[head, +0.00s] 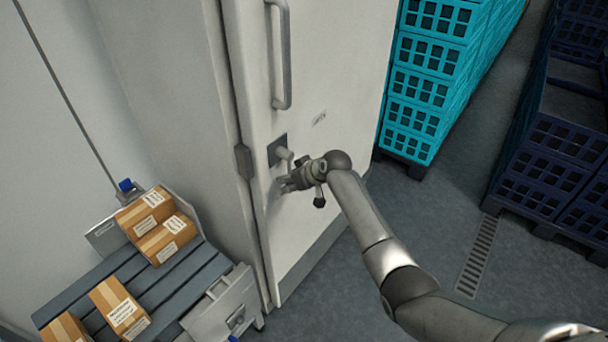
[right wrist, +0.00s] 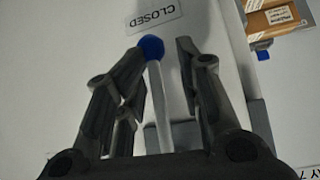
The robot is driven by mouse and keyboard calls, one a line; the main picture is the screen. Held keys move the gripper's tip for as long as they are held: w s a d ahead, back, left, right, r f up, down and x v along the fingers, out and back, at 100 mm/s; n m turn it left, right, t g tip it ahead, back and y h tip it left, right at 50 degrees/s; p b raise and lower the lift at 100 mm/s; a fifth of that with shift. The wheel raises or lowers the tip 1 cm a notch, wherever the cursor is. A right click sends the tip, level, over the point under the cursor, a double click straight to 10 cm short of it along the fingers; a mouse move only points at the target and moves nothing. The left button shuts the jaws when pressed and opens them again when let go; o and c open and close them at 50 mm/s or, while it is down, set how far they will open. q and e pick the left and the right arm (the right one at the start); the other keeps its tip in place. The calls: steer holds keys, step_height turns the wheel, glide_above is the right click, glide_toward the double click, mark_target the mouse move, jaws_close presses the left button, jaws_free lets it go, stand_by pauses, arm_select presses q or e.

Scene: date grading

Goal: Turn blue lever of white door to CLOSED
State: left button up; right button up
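The white door (head: 325,75) stands in the middle of the head view, with a long vertical handle (head: 284,60). Its lever sits on a grey plate (head: 278,150); my right gripper (head: 287,184) is at the door just below it. In the right wrist view the lever has a pale shaft (right wrist: 158,100) and a blue tip (right wrist: 151,47). It points toward an upside-down CLOSED label (right wrist: 157,15). My right gripper's fingers (right wrist: 160,49) are apart, one on each side of the lever. The left finger looks close to the blue tip; contact is unclear. My left gripper is not visible.
Cartons (head: 165,240) lie on a grey slatted conveyor (head: 172,285) at lower left. Turquoise crates (head: 424,85) stand right of the door, and dark blue crates (head: 545,150) farther right. The floor (head: 420,210) between shows a drain grate (head: 477,258).

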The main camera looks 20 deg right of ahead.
steer(key=v, duration=1.1)
steer(key=shift+w+d+r, duration=0.15)
steer(key=shift+d, duration=0.05)
steer(key=s+d+f+m+g+h+b, duration=0.1)
steer(key=s+f, duration=0.5)
steer(key=f, duration=0.7)
steer(key=s+d+f+m+g+h+b, duration=0.15)
steer(key=s+f, duration=0.35)
steer(key=f, duration=0.7)
steer(key=s+d+f+m+g+h+b, duration=0.15)
steer(key=s+f, duration=0.45)
steer(key=f, duration=0.7)
steer(key=s+d+f+g, duration=0.1)
steer(key=s+f, duration=1.4)
steer(key=s, duration=0.5)
steer(key=s+f+g+b, duration=0.1)
steer(key=s+f, duration=0.2)
steer(key=s, duration=0.7)
steer(key=s+f+n+g+b, duration=0.1)
steer(key=s+f, duration=0.2)
steer(key=s, duration=0.7)
steer(key=shift+s+d+f, duration=0.2)
steer(key=shift+s+f, duration=0.1)
